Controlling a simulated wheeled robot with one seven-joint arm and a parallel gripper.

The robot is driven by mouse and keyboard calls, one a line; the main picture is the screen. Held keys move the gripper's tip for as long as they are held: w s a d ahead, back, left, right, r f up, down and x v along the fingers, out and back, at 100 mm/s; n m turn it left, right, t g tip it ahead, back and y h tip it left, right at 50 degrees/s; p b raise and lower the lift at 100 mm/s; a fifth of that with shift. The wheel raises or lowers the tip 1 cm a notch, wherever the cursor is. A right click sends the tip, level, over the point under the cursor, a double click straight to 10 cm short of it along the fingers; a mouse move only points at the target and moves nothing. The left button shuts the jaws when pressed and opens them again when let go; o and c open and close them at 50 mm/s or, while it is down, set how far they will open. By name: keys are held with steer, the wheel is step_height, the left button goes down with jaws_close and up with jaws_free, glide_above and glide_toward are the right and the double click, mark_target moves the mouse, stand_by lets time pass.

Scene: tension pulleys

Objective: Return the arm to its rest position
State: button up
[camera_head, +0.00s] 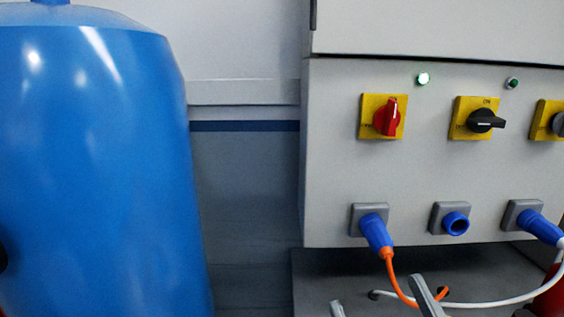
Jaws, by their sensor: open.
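My gripper (381,303) shows only as two grey fingertips at the bottom edge, right of centre. The fingers are apart with a gap between them, and I see nothing held in it. The rest of my arm is out of view. The fingertips appear below the grey control box (330,190). An orange cable (392,275) from the left blue plug (376,233) runs down behind the gripper area. Whether the fingers touch the cable cannot be told.
A big blue tank (95,170) stands left.

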steer(key=s+d+f+m+g+h, duration=0.2)
steer(key=s+d+f+g+h, duration=0.1)
steer(key=s+f, duration=0.8)
steer(key=s+d+f+m+g+h, duration=0.3)
steer(key=s+d+f+g+h, duration=0.1)
steer(key=s+f, duration=0.8)
steer(key=s+d+g, duration=0.1)
steer(key=s, duration=0.2)
steer(key=shift+f+m, duration=0.3)
